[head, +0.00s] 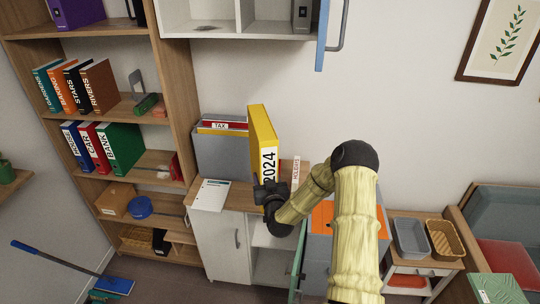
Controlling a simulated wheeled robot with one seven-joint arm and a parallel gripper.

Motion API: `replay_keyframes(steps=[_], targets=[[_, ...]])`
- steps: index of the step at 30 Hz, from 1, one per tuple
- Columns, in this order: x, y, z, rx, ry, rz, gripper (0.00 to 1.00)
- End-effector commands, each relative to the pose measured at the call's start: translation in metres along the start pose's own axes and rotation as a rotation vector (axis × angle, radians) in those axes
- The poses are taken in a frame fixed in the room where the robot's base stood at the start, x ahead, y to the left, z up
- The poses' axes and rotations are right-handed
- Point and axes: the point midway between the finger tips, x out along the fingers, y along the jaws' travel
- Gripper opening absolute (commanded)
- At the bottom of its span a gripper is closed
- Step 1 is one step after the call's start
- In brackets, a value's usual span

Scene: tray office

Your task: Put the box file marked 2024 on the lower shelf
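The yellow box file marked 2024 (262,135) stands upright above the front of the low cabinet, with its label facing me. My gripper (268,192) is at the lower part of its spine and appears shut on it; the fingertips are partly hidden. I cannot tell whether the file's base touches the cabinet top. The wooden bookcase (180,95) at the left has several shelves. One shelf (148,160) holds blue, red and green files. Which one is the lower shelf is not marked.
A grey file holder (222,152) with a red TAX file stands left of the yellow file. A white paper (210,195) lies on the cabinet. A blue-edged open door (323,35) hangs from the wall cabinet.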

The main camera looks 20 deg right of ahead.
Motion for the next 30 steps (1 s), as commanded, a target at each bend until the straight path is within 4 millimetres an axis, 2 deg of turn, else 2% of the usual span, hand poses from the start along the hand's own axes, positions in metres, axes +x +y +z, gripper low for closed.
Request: replay_keyframes(steps=[1,6,12,15,18,21,30], targets=[[-0.005,-0.004,0.021,0.005,0.0,-0.014,0.04],[-0.028,-0.021,0.077,0.005,-0.002,-0.063,0.04],[-0.066,-0.045,0.138,0.007,-0.002,-0.103,0.04],[-0.086,-0.056,0.161,0.007,0.0,-0.11,0.04],[-0.101,-0.063,0.175,0.004,0.002,-0.111,0.04],[-0.108,-0.067,0.18,0.002,0.005,-0.109,0.04],[-0.11,-0.068,0.181,-0.001,0.006,-0.109,0.04]])
